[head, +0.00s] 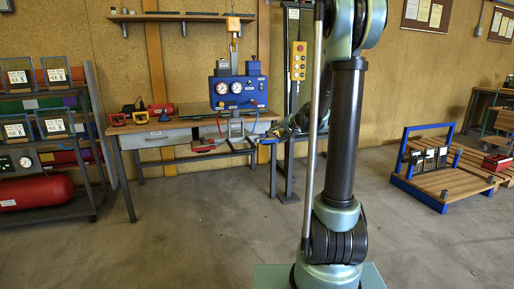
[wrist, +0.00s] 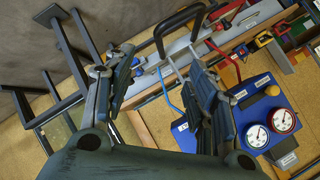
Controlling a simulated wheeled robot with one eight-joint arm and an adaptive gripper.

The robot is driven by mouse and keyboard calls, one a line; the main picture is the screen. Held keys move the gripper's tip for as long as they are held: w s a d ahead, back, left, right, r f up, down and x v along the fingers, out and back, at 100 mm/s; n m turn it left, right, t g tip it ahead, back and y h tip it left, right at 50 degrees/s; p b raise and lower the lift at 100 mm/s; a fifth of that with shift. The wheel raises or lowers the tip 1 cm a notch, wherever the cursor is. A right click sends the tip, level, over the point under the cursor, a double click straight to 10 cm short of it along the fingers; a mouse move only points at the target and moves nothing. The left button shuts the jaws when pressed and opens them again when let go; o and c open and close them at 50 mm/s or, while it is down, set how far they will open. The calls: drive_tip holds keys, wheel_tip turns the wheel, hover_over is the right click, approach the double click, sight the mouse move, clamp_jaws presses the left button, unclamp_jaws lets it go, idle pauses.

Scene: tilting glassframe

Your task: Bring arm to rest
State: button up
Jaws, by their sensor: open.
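My arm (head: 346,130) stands upright in the middle of the head view and bends down behind its own column. My gripper (head: 272,136) shows small and partly hidden there, pointing left near the bench's right end. In the wrist view my gripper (wrist: 160,72) has its two dark fingers well apart, with nothing held between them. Beyond the fingers is a blue panel with two gauges (wrist: 270,130), which also shows in the head view (head: 238,92). I cannot tell the exact gap between the fingers and the bench.
The workbench (head: 185,131) with clamps (head: 118,119) stands at the wall. A shelf (head: 90,190) with a red tank (head: 36,193) is on the left. A blue-framed pallet (head: 418,196) is on the right. The floor (head: 190,235) in front is clear.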

drive_tip(key=s+d+f+n+g+h, duration=0.1)
drive_tip(key=s+d+f+g+h, duration=0.1)
drive_tip(key=s, duration=1.3)
drive_tip(key=s+d+f+n+g+h, duration=0.1)
drive_tip(key=s+d+f, duration=0.3)
drive_tip(key=s, duration=1.2)
drive_tip(key=s+d+f+n+g+h, duration=0.1)
drive_tip(key=s+d+f+g+h, duration=0.1)
drive_tip(key=s, duration=1.4)
wheel_tip(320, 180, down, 3)
drive_tip(key=shift+s+d+r+g+h, duration=0.1)
drive_tip(key=shift+s+d+g+h, duration=0.1)
drive_tip(key=shift+d+g+h, duration=0.4)
drive_tip(key=shift+a, duration=0.25)
drive_tip(key=shift+w+f+g, duration=0.2)
drive_tip(key=shift+w+g, duration=0.1)
drive_tip(key=shift+w, duration=0.15)
